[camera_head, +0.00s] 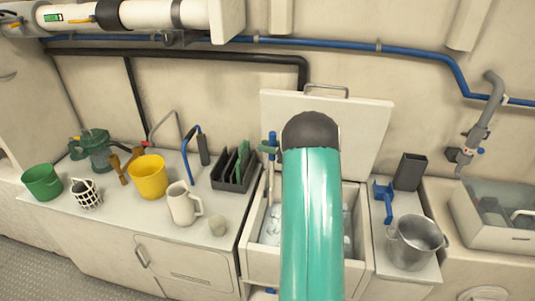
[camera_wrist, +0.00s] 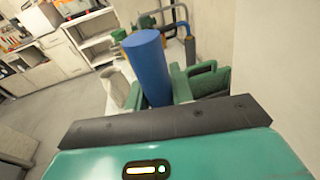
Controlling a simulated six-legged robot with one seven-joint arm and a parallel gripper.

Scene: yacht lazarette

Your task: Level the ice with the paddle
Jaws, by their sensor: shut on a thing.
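My gripper (camera_wrist: 165,92) is shut on the blue handle of the paddle (camera_wrist: 146,58) in the wrist view. In the head view the blue handle (camera_head: 272,139) stands upright just left of my teal arm, with a green finger of my gripper beside it. A pale shaft runs down from it toward the open ice box (camera_head: 248,251). The paddle's lower end is hidden. Some ice (camera_head: 271,228) shows inside the box on either side of my arm, which covers the middle. The box's lid (camera_head: 365,125) stands open against the wall.
Right of the box are a blue tool (camera_head: 384,198), a dark holder (camera_head: 410,171) and a metal pot (camera_head: 413,243).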

